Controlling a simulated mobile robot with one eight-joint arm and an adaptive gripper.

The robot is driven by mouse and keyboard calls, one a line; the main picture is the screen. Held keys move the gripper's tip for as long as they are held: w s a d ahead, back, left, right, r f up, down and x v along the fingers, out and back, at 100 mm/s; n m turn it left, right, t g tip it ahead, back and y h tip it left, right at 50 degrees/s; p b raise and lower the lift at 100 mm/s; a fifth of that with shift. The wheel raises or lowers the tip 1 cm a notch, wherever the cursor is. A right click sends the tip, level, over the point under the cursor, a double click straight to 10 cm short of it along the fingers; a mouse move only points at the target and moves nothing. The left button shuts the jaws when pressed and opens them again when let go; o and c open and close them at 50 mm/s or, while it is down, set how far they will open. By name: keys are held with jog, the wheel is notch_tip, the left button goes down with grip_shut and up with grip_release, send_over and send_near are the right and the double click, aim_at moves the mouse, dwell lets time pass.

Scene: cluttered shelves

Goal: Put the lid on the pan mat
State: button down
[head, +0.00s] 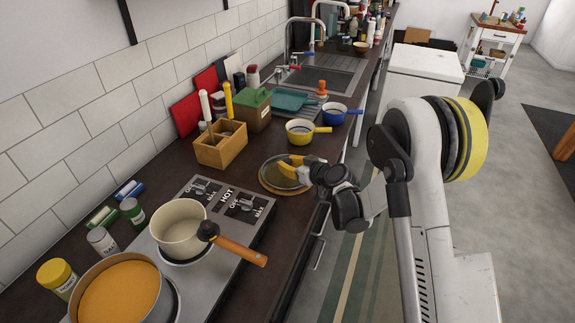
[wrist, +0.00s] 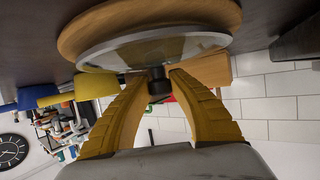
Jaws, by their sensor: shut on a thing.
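The lid (head: 273,176) is a round glass disc with a metal rim. It also shows in the wrist view (wrist: 150,52), where its dark knob (wrist: 159,86) sits between my yellow fingers. My gripper (head: 289,168) is shut on the lid by this knob. The pan mat (head: 284,191) is a round wooden disc on the counter, right of the stove. In the wrist view the mat (wrist: 90,20) lies directly behind the lid, roughly lined up with it. The lid is at or very close to the mat; I cannot tell whether they touch.
A cream pot (head: 180,232) stands on the stove (head: 232,210), its orange handle pointing toward the counter edge. A large pan (head: 122,290) is at the front left. A yellow pan (head: 299,134), a blue pan (head: 334,115) and a wooden utensil box (head: 221,148) stand beyond the mat.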

jog(key=shift+f, duration=0.2)
jog(key=c, duration=1.3)
grip_release()
jog(key=shift+r, duration=0.15)
